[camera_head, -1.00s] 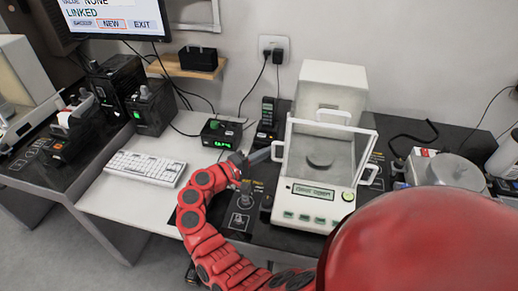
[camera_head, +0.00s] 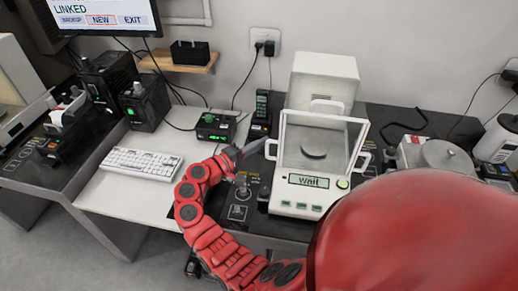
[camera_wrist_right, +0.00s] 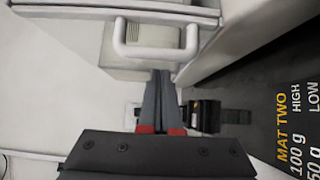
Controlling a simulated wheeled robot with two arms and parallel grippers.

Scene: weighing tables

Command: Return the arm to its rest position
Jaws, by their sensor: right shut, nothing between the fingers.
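My right arm (camera_head: 188,212) is red and segmented and curls up from the bottom of the head view. Its gripper (camera_head: 266,143) points right, at the left side of the white balance (camera_head: 295,208). In the right wrist view the gripper (camera_wrist_right: 161,74) is shut and empty, its fingertips close to a white handle (camera_wrist_right: 120,40) on the balance. I cannot tell whether they touch it. A grey round pan (camera_head: 314,152) shows inside the glass chamber. The balance display (camera_head: 310,182) reads "wait". My left gripper is not in view.
A green-lit black box (camera_head: 216,127) and a handset (camera_head: 261,108) stand behind the gripper. A keyboard (camera_head: 141,163) lies on the white table to the left. A dark mat (camera_wrist_right: 285,80) with lettering is beside the balance. A metal-lidded device (camera_head: 440,155) stands at right.

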